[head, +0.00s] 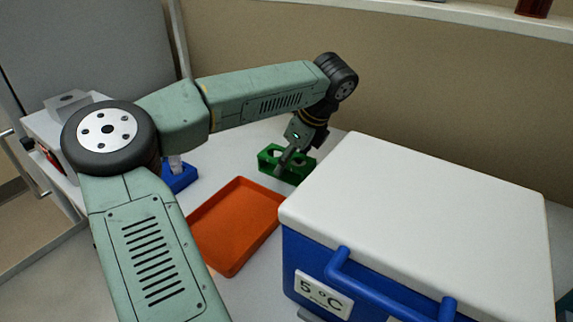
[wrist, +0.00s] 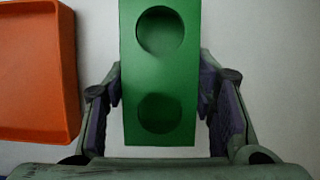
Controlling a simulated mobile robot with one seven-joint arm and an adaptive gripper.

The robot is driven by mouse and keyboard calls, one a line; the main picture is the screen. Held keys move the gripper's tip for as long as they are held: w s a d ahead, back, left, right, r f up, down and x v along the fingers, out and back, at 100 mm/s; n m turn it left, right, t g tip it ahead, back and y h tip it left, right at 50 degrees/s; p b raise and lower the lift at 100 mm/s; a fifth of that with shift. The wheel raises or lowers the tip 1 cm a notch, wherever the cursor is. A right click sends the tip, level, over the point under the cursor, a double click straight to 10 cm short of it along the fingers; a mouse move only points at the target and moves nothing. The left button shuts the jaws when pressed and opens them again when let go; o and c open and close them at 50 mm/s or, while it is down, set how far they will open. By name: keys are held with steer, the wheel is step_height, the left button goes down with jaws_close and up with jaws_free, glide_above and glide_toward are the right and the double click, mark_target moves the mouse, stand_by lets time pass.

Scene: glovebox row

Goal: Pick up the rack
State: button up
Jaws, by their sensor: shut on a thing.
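The rack is a green block with round holes in its top. In the head view the green rack (head: 270,157) is on the white table, between the orange tray and the back wall. My gripper (head: 288,160) reaches down over it from above. In the wrist view the green rack (wrist: 159,75) stands between the two fingers of my gripper (wrist: 160,103), one finger against each long side. The gripper is shut on it. Two round holes show, and both look empty. I cannot tell whether the rack's underside touches the table.
An orange tray (head: 236,222) lies in front of the rack, and shows at the left in the wrist view (wrist: 38,75). A large blue and white cooler box (head: 420,190) stands close on the right. A blue block (head: 180,178) is at the left, partly behind my arm.

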steer(key=c, duration=0.5)
steer(key=shift+r, duration=0.1)
